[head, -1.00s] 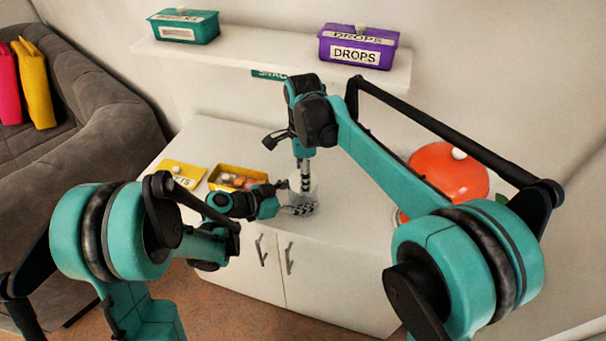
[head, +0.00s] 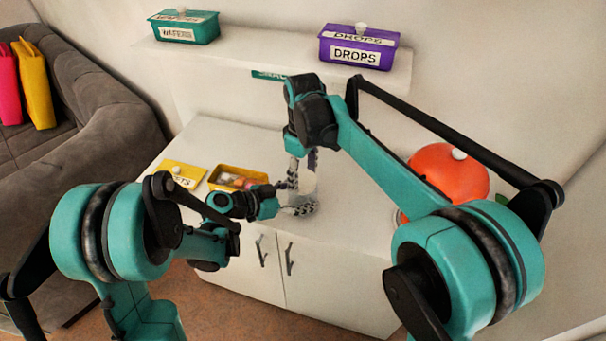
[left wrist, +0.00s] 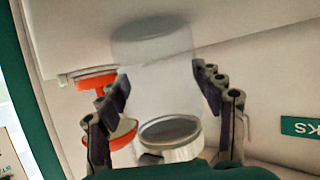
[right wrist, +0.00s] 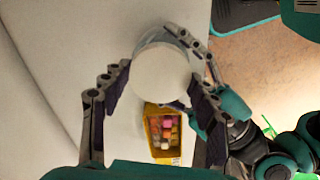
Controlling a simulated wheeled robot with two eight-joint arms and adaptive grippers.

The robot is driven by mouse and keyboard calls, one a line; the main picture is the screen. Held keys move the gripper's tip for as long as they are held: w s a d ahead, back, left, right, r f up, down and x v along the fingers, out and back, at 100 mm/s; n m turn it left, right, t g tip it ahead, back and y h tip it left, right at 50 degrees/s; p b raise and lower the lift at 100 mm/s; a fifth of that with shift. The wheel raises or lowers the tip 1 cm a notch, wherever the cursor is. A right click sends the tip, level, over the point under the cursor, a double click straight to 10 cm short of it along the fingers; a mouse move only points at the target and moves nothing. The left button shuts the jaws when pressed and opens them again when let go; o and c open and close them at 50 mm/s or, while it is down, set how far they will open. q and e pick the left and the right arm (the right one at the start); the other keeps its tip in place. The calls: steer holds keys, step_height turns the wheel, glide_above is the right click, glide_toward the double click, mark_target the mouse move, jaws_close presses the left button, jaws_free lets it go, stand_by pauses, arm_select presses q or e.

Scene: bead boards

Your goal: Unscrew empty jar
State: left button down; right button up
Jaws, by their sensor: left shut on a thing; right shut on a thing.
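The jar (left wrist: 158,75) is a pale, see-through cylinder with a greyish end, upright over the cabinet top. It shows in the head view (head: 307,182), partly covered by my fingers. My left gripper (left wrist: 168,100) reaches in from the left and is shut around the jar's body. My right gripper (right wrist: 164,88) comes down from above, with its fingers on either side of the round white lid (right wrist: 162,75), shut on it. The lid hides most of the jar in the right wrist view. What the jar holds is not clear.
A yellow box of sweets (head: 237,171) is open beside its labelled lid (head: 180,174), left on the cabinet top. A round orange container (head: 447,172) stands at right. Teal (head: 184,29) and purple (head: 358,50) labelled boxes sit on the shelf above.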

steer(key=n, duration=0.9)
steer(key=shift+n, duration=0.3)
steer(key=n, duration=0.7)
steer(key=shift+r, duration=0.15)
steer(key=shift+r, duration=1)
